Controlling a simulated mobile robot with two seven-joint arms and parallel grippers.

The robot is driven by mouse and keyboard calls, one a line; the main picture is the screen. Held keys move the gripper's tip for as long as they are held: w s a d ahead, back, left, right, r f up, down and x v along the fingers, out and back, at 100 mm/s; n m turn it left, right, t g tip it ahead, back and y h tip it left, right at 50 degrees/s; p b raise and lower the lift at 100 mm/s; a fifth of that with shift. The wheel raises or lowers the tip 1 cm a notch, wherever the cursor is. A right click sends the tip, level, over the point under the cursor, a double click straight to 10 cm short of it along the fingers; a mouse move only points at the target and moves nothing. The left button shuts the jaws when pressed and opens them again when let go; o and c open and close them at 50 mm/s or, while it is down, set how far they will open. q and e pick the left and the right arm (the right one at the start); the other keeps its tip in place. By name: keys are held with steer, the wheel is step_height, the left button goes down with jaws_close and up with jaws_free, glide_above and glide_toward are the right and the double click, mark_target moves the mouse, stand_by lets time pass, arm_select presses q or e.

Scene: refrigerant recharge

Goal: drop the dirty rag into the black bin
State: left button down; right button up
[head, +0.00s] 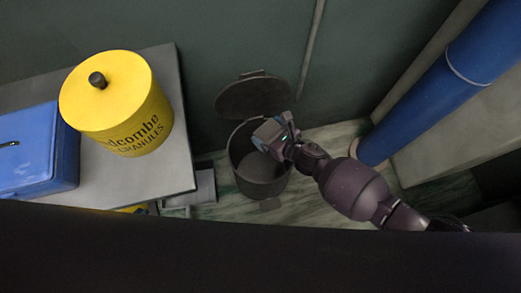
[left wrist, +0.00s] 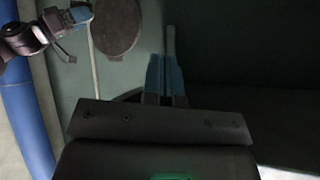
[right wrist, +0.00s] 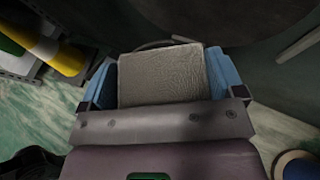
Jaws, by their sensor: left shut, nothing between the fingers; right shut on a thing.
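The black bin (head: 264,184) stands on the floor with its round lid (head: 252,98) raised against the wall. My right gripper (head: 271,133) is over the bin's opening in the head view. In the right wrist view, my right gripper (right wrist: 160,80) is shut on the dirty rag (right wrist: 160,77), a grey-brown, creased cloth filling the space between its blue fingers. The rag is hard to make out in the head view. My left gripper (left wrist: 165,78) shows only in the left wrist view, shut and empty, away from the bin. The lid (left wrist: 115,25) also shows there.
A grey bench (head: 165,185) at the left carries a yellow granules tin (head: 125,115) and a blue box (head: 40,150). A thick blue pipe (head: 430,85) stands at the right. Green floor (head: 320,205) lies open around the bin.

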steer(key=f, duration=0.1)
steer(key=f+b, duration=0.1)
steer(key=f, duration=0.1)
steer(key=f+b, duration=0.1)
steer(key=shift+s+f, duration=0.2)
steer(key=shift+s, duration=0.15)
arm_select(q)
steer(key=shift+w+f+t+b, duration=0.15)
steer(key=shift+f+t+b, duration=0.35)
steer(key=shift+b, duration=0.4)
arm_select(e)
steer(key=shift+w+f, duration=0.25)
steer(key=shift+f, duration=0.45)
arm_select(q)
steer(key=shift+r, duration=0.1)
arm_select(e)
steer(key=o, duration=0.7)
